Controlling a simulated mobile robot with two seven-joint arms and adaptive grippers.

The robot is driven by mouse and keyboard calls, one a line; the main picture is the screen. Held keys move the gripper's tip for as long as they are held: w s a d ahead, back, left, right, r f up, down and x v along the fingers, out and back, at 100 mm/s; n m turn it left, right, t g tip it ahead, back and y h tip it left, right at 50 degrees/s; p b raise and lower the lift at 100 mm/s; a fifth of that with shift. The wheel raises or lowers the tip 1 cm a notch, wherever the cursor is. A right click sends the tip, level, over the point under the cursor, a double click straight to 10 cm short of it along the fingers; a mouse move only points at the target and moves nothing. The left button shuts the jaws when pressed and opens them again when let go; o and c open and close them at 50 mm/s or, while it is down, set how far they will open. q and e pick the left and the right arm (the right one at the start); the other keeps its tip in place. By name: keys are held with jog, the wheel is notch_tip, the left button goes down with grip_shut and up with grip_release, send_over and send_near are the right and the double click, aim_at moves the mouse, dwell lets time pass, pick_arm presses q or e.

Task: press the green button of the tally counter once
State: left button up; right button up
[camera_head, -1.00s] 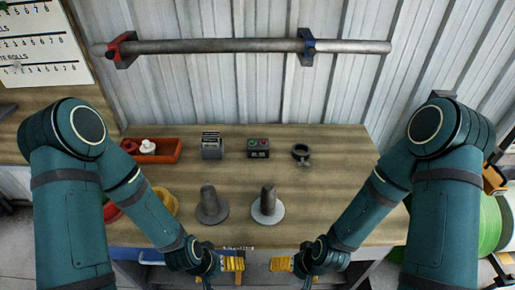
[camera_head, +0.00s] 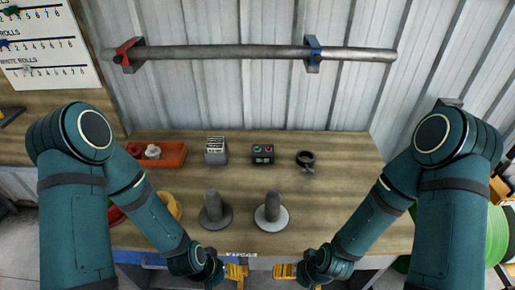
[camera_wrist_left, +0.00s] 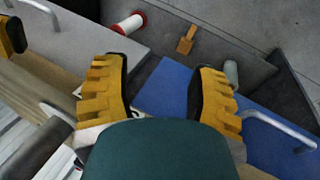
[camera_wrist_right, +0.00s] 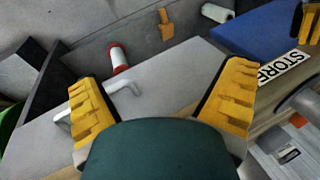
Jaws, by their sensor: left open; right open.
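The tally counter (camera_head: 263,154) is a small dark box towards the back middle of the wooden bench. A red and a green button sit side by side on its top, very small in the head view. My left gripper (camera_head: 237,271) is at the bench's front edge, well in front of the counter. In the left wrist view its two yellow fingers (camera_wrist_left: 162,85) are apart with nothing between them. My right gripper (camera_head: 285,271) is just to its right, also far from the counter. In the right wrist view its fingers (camera_wrist_right: 163,92) are apart and empty.
Two upright posts on round bases, one dark (camera_head: 212,212) and one lighter (camera_head: 271,212), stand between my grippers and the counter. A grey box (camera_head: 216,151) is left of the counter, a dark ring clamp (camera_head: 306,160) right. A red bin (camera_head: 172,153) is further left.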

pick_arm(q)
grip_shut()
dwell(1.1)
